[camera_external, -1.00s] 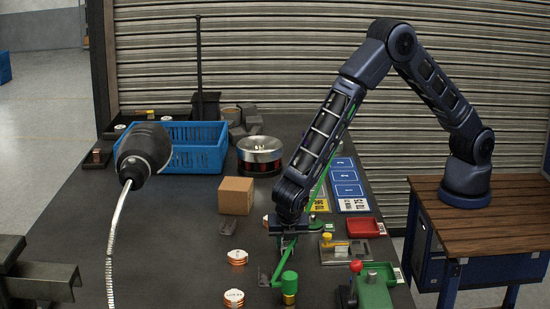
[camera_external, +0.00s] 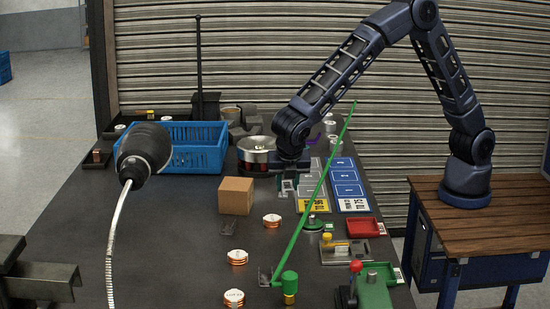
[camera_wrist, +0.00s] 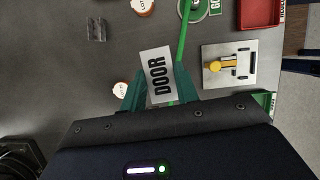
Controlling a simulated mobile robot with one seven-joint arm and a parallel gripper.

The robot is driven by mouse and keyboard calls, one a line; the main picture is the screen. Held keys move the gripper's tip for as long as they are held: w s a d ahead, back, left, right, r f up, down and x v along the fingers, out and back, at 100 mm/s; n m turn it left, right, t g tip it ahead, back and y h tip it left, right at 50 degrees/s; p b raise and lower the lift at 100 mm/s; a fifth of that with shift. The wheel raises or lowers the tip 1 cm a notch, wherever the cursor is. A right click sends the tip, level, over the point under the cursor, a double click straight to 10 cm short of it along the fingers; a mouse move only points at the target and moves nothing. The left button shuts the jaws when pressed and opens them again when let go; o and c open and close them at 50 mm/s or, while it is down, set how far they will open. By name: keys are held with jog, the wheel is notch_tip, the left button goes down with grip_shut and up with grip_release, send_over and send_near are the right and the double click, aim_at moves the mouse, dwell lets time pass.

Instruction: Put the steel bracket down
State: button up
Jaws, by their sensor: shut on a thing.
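My gripper (camera_external: 288,188) is shut on a pale piece, which I take to be the steel bracket (camera_external: 288,187).
A green rod (camera_external: 318,190) slants up just right of my gripper. Blue cards (camera_external: 346,176), a red tray (camera_external: 363,228) and a yellow-knobbed plate (camera_external: 345,252) lie to the right. Copper coils (camera_external: 272,221) stand in front. A blue crate (camera_external: 190,160) stands at left.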

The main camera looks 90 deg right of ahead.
jog(key=shift+w+d+r, duration=0.1)
jog(key=shift+w+r, duration=0.05)
jog(key=shift+r, duration=0.25)
jog(key=w+d+r, duration=0.2)
jog(key=w+d, duration=0.3)
jog(key=d, duration=0.2)
jog(key=w+d+r, duration=0.3)
jog(key=w+d, duration=0.2)
jog(key=d, duration=0.1)
notch_tip(320, 180, up, 4)
send_over(239, 181)
jog(key=a, duration=0.1)
jog(key=shift+m, duration=0.4)
notch_tip(239, 181, down, 20)
jog(key=shift+a+r, duration=0.1)
jog(key=shift+r, duration=0.1)
jog(key=shift+f, duration=0.1)
jog(key=o, duration=1)
jog(key=shift+c, duration=0.2)
